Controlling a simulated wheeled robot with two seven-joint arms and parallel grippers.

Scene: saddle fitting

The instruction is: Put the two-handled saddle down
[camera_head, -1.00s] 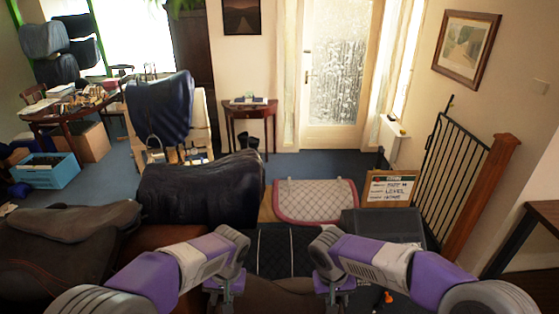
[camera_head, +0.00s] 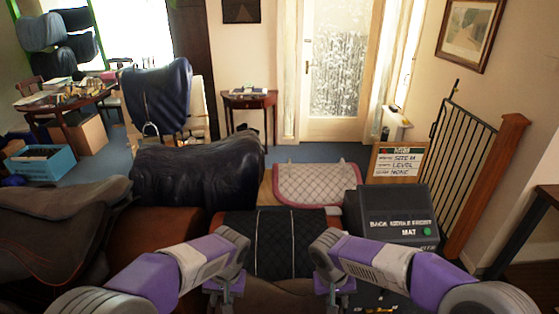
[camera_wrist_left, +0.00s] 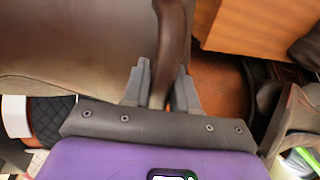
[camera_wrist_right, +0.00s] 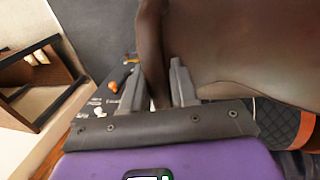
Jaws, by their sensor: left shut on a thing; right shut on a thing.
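The brown two-handled saddle (camera_head: 279,291) shows only in part at the bottom of the head view, between my grippers. My left gripper (camera_head: 225,290) is shut on one of its brown handles (camera_wrist_left: 172,45). My right gripper (camera_head: 336,290) is shut on the other handle (camera_wrist_right: 150,45). The smooth brown body of the saddle fills much of the left wrist view (camera_wrist_left: 75,50) and the right wrist view (camera_wrist_right: 240,40). A black quilted pad (camera_head: 270,238) with an orange edge lies just beyond the saddle. Whether the saddle touches anything below is hidden.
A dark box (camera_head: 395,207) marked BACK MIDDLE FRONT and MAT, with a green button, stands right of the pad. A dark saddle (camera_head: 195,175) stands beyond it on the left, and a brown saddle (camera_head: 50,230) nearer left. A pink-edged pad (camera_head: 315,184) and a sign (camera_head: 397,161) stand behind.

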